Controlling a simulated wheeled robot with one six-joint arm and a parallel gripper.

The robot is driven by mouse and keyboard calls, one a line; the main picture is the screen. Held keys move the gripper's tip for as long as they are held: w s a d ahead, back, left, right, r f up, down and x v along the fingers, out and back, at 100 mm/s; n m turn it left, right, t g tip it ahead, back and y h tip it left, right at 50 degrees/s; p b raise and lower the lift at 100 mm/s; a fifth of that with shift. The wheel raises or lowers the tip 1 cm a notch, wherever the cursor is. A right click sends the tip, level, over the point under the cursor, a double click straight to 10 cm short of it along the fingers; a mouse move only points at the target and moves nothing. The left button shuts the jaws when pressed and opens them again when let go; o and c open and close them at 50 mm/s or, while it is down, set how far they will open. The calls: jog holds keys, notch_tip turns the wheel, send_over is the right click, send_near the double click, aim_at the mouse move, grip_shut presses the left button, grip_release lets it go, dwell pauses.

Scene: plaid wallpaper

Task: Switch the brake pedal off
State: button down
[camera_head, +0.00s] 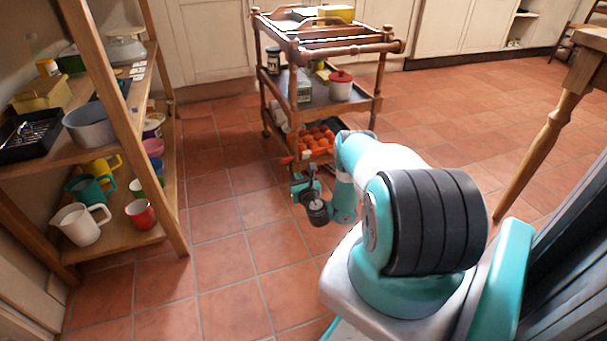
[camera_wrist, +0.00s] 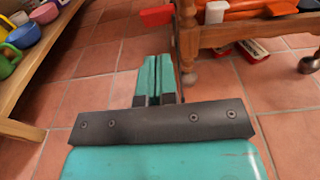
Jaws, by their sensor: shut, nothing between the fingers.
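A red lever (camera_head: 287,160) sticks out to the left from the low shelf edge of the wooden trolley (camera_head: 287,113); it looks like the brake pedal. In the wrist view the red lever (camera_wrist: 157,15) is at the top, beside a white-ended block (camera_wrist: 215,12) on the trolley's frame. My gripper (camera_wrist: 160,62) is shut and empty, its teal fingers together, pointing toward the lever with floor showing between. In the head view my gripper (camera_head: 302,186) is low in front of the trolley, just below the lever. Whether the pedal is on or off cannot be told.
A caster (camera_wrist: 309,64) and red-and-white pieces (camera_wrist: 254,50) show low under the trolley. A wooden shelf unit (camera_head: 150,170) with cups and pots stands left. Tiled floor between is clear. A table leg (camera_head: 530,150) is right.

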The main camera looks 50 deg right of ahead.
jog(key=p+v, duration=0.3)
jog(key=p, duration=0.1)
jog(key=r+p+v, duration=0.1)
jog(key=p+v, duration=0.1)
jog(key=p, duration=0.1)
jog(key=shift+s+a, duration=0.15)
jog(key=shift+s, duration=0.05)
